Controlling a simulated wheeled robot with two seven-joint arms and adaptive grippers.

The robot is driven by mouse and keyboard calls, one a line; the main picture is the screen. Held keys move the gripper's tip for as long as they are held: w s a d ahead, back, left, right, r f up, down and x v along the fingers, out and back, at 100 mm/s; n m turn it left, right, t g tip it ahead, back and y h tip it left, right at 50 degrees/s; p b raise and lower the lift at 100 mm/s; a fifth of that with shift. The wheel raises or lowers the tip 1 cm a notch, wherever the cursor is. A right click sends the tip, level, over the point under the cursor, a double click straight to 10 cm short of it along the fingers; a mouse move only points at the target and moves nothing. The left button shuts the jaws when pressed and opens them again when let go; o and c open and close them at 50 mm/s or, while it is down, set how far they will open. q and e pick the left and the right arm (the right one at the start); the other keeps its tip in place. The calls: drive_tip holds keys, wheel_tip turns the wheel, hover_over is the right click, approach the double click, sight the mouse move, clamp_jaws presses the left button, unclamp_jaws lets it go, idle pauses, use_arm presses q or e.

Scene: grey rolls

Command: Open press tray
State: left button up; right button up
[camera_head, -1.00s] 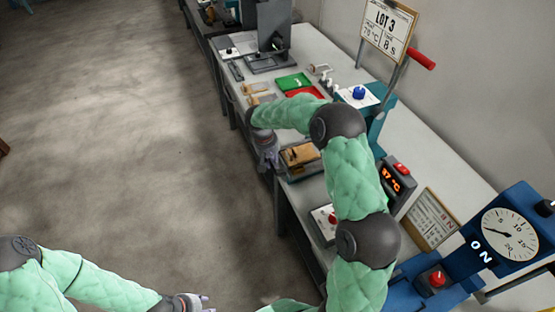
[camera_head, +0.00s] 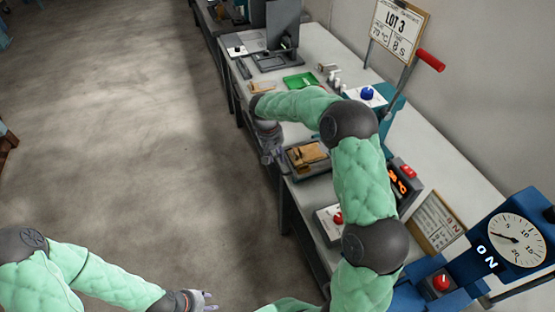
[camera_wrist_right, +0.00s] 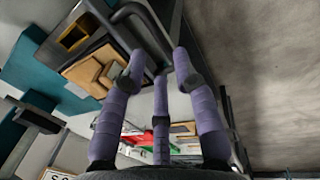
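The press tray (camera_head: 316,171) is a dark shallow tray at the table's near edge with tan pieces (camera_head: 307,153) on it. In the right wrist view the tray (camera_wrist_right: 119,38) lies at upper left, with tan pieces (camera_wrist_right: 91,72) and a dark curved handle bar (camera_wrist_right: 155,27) at its edge. My right gripper (camera_head: 276,158) hangs beside the tray's left side, off the table edge. In the right wrist view its purple fingers (camera_wrist_right: 160,66) are spread near the bar; contact is unclear. My left gripper (camera_head: 208,300) is low over the floor, its fingers barely visible.
A blue press with a dial (camera_head: 518,240) stands at lower right. A red-lit temperature display (camera_head: 397,181), a LOT 3 sign (camera_head: 399,22), a red-tipped lever (camera_head: 431,60) and a green tray (camera_head: 301,81) are along the table. The floor (camera_head: 130,130) at left is clear.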

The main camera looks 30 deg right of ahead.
wheel_tip(320, 180, up, 8)
drive_tip(key=a, duration=0.1)
drive_tip(key=shift+a, duration=0.3)
idle(0.3)
drive_tip(key=s+a+f+y, duration=0.2)
drive_tip(key=s+a+f, duration=0.25)
drive_tip(key=f, duration=0.35)
drive_tip(key=s+a+f+n+y, duration=0.1)
drive_tip(key=s+a+f, duration=0.2)
drive_tip(key=a+f, duration=0.35)
drive_tip(key=s+a+f+y, duration=0.2)
drive_tip(key=s+a+f, duration=0.1)
drive_tip(key=f, duration=0.6)
drive_tip(key=s+a+f+m, duration=0.1)
drive_tip(key=s+f, duration=0.3)
drive_tip(key=s, duration=0.5)
drive_tip(key=s+a+f+m+y, duration=0.1)
drive_tip(key=s+a+f, duration=0.3)
drive_tip(key=s, duration=0.5)
drive_tip(key=shift+s+t, duration=0.25)
drive_tip(key=shift+t, duration=0.05)
drive_tip(key=shift+a, duration=0.1)
